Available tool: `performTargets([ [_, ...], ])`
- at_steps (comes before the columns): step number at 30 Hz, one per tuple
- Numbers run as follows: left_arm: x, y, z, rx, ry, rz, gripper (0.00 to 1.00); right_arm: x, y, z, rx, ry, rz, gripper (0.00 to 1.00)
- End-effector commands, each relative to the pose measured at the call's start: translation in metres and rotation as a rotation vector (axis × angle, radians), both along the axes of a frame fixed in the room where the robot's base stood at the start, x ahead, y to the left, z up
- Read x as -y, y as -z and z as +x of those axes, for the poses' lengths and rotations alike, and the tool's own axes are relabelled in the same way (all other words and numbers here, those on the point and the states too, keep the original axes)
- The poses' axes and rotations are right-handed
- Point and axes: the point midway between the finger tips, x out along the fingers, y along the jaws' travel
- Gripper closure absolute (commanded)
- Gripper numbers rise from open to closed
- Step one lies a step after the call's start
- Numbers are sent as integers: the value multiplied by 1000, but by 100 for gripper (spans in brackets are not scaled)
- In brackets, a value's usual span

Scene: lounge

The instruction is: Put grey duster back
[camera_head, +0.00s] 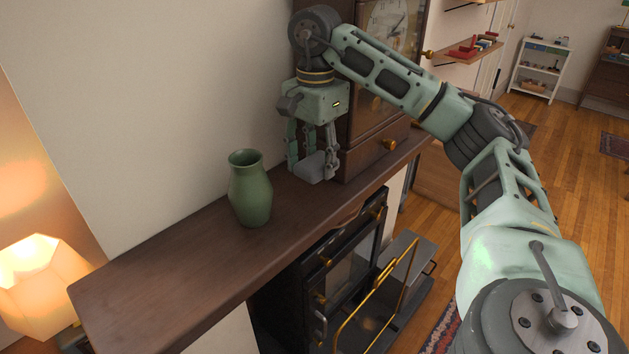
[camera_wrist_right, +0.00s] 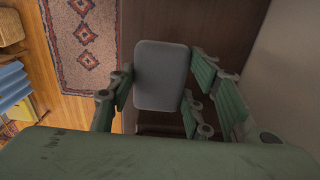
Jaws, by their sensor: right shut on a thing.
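The grey duster (camera_head: 315,166) is a small rounded grey block over the dark wooden mantel shelf (camera_head: 180,262), just left of the wooden clock's base. My right gripper (camera_head: 313,160) points down and is shut on the duster. In the right wrist view the duster (camera_wrist_right: 161,75) shows as a grey rounded rectangle between the fingers of my right gripper (camera_wrist_right: 158,90). I cannot tell whether the duster touches the shelf. My left gripper is in neither view.
A green vase (camera_head: 250,188) stands on the shelf left of my right gripper. The wooden clock (camera_head: 368,130) stands close on the right. Below are a black stove (camera_head: 345,265) and a brass-railed fender (camera_head: 385,300). The shelf's left end is clear.

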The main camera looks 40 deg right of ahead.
Motion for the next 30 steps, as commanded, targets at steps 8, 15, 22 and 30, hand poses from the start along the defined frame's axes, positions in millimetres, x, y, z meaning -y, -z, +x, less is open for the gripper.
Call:
performTargets([
  [8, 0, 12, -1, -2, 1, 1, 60, 0, 26, -1, -1, 0, 0, 87],
  [15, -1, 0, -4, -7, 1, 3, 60, 0, 50, 1, -2, 1, -1, 87],
  [22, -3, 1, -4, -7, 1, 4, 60, 0, 57, 3, 2, 1, 0, 87],
  [30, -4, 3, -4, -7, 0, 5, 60, 0, 59, 3, 2, 1, 0, 49],
])
